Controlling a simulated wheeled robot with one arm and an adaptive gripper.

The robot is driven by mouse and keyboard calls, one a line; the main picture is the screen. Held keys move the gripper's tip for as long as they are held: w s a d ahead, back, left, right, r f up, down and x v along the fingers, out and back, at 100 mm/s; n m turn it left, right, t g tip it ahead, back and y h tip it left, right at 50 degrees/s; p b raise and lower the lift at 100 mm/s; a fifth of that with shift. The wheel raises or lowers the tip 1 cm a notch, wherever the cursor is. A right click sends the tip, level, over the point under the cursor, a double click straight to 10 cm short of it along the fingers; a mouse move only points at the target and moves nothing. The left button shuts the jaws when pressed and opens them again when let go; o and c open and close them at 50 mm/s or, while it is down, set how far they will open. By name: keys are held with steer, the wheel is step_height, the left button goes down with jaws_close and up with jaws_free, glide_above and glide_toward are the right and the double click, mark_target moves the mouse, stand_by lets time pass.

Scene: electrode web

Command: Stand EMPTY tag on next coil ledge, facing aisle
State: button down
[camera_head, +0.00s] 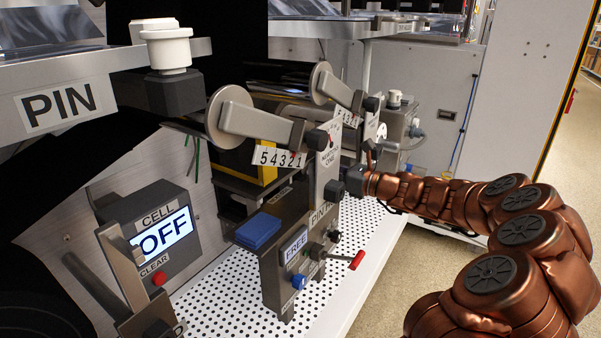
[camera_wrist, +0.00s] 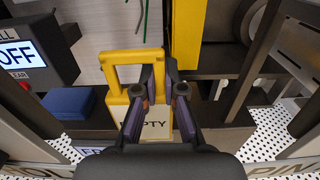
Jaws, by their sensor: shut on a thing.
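My gripper (camera_wrist: 160,92) is shut on the EMPTY tag (camera_wrist: 155,128) in the wrist view. The tag has a yellow frame with a loop handle and a pale face; only "PTY" of its lettering shows between my fingers. It looks upright, its lettering toward the wrist camera. A dark ledge (camera_wrist: 205,72) lies just beyond and right of the tag; I cannot tell whether they touch. In the head view my wrist (camera_head: 357,181) reaches in from the right behind the PIN stand, and the fingers and tag are hidden there.
A blue block (camera_head: 258,231) sits on the stand, left of the tag in the wrist view (camera_wrist: 72,102). The stand has a FREE sign (camera_head: 295,246) and a red-handled lever (camera_head: 357,260). A box reading OFF (camera_head: 165,237) stands left. The perforated white deck (camera_head: 215,290) is clear in front.

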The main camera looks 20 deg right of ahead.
steer(key=f+b+x, duration=0.1)
steer(key=b+x, duration=0.2)
steer(key=x, duration=0.4)
steer(key=shift+f, duration=0.25)
steer(key=shift+w+f, duration=0.1)
steer(key=shift+f, duration=0.05)
steer(key=c, duration=1.3)
jaws_free()
steer(key=shift+o, duration=0.2)
